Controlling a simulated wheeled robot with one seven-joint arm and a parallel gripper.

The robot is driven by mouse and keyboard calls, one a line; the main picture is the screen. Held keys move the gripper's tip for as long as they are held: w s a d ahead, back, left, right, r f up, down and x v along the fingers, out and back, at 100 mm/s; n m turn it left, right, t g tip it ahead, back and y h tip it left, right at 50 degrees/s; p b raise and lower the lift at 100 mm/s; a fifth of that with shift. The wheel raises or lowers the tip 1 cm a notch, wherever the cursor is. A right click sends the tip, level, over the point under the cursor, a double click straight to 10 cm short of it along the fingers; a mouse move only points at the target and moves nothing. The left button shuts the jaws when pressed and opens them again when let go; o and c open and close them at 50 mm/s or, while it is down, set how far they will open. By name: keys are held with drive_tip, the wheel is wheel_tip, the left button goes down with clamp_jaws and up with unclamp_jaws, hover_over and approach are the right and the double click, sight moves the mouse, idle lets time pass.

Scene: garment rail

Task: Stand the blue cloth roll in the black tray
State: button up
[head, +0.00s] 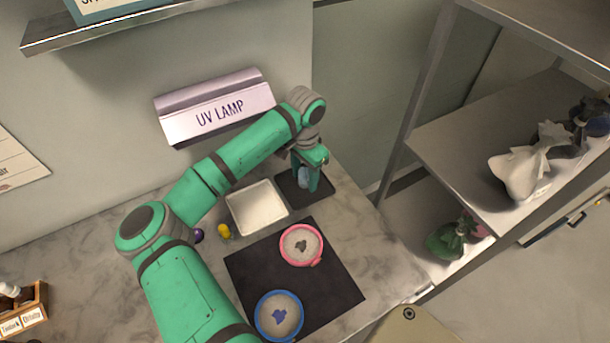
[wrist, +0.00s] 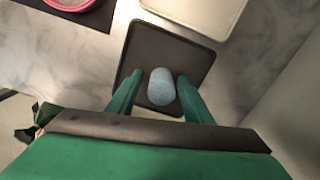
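The blue cloth roll (wrist: 161,86) is a short, speckled light-blue cylinder. In the wrist view it is over the black tray (wrist: 190,55), between the two green fingers of my gripper (wrist: 160,77). Narrow gaps show between the roll and the fingers, so my gripper looks slightly open around it. In the head view the roll (head: 304,178) looks upright over the black tray (head: 321,191), partly hidden by my gripper (head: 306,184). I cannot see clearly whether its base touches the tray floor.
A white tray (head: 238,215) lies left of the black tray. A dark mat (head: 315,270) carries a pink-rimmed bowl (head: 301,244) and a blue-rimmed bowl (head: 279,315). Small yellow (head: 224,231) and purple (head: 198,235) items lie nearby. A UV lamp (head: 217,107) is on the wall; shelving (head: 455,115) stands right.

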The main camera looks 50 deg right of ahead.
sight(305, 172)
wheel_tip(305, 172, up, 12)
drive_tip(key=shift+r, duration=0.2)
idle(0.4)
idle(0.5)
